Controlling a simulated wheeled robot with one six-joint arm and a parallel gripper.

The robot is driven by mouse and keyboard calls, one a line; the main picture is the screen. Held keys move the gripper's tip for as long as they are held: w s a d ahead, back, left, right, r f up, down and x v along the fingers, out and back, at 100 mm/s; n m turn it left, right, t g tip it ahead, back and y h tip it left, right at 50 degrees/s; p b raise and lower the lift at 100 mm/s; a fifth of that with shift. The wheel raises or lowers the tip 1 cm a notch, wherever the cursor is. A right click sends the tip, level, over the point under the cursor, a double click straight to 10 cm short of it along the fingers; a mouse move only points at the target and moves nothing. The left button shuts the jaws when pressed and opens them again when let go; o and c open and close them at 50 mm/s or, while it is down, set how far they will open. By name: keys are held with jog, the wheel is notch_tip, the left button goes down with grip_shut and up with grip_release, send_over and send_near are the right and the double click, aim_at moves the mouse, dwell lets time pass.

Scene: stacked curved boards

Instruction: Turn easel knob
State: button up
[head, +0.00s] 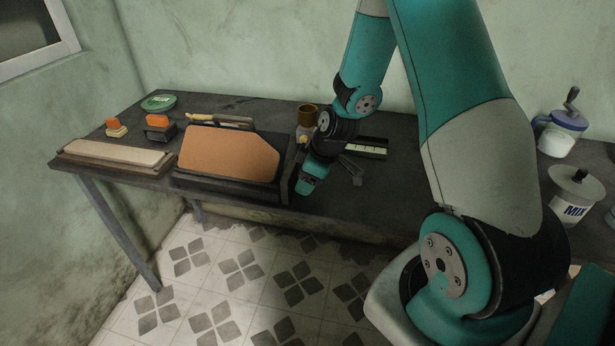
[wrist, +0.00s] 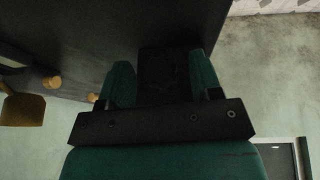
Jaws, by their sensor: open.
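The easel (head: 286,186) is a low dark stand near the table's front edge, with an orange-brown board (head: 230,153) leaning on it. My gripper (head: 309,186) is just right of the easel, pointing down by the table's front edge. Two small wooden, knob-like pieces (wrist: 52,82) show left of the fingers there; I cannot tell which, if either, is the easel knob. The knob is not clearly visible in the head view.
A pale board (head: 118,155) lies at the table's left end. An orange-topped block (head: 159,127) and a green round tin (head: 158,102) stand behind. A brown jar (head: 307,114) is behind my wrist. A MIX tub (head: 575,193) stands at right.

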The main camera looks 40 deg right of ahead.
jog(key=c, duration=0.9)
jog(key=shift+c, duration=0.2)
jog(key=shift+r, duration=0.1)
jog(key=shift+w+d+m+g+y+p, duration=0.15)
jog(key=shift+m+g+y+p, duration=0.15)
jog(key=shift+g+y+p, duration=0.4)
jog(key=g+y, duration=0.1)
jog(key=y+p, duration=0.1)
jog(key=y, duration=0.1)
jog(key=shift+d+m+g, duration=0.2)
jog(key=shift+m+g, duration=0.1)
jog(key=shift+g, duration=0.1)
jog(key=g+y, duration=0.1)
jog(key=y+p, duration=0.1)
jog(key=shift+w+d+f+m+g+y, duration=0.15)
jog(key=shift+f+m+g+y, duration=0.1)
jog(key=shift+m+g+y, duration=0.15)
jog(key=shift+f+m+g+y, duration=0.1)
jog(key=shift+m+g+y, duration=0.3)
jog(key=shift+g+y, duration=0.65)
jog(key=shift+t+y, duration=0.25)
jog(key=shift+y, duration=0.1)
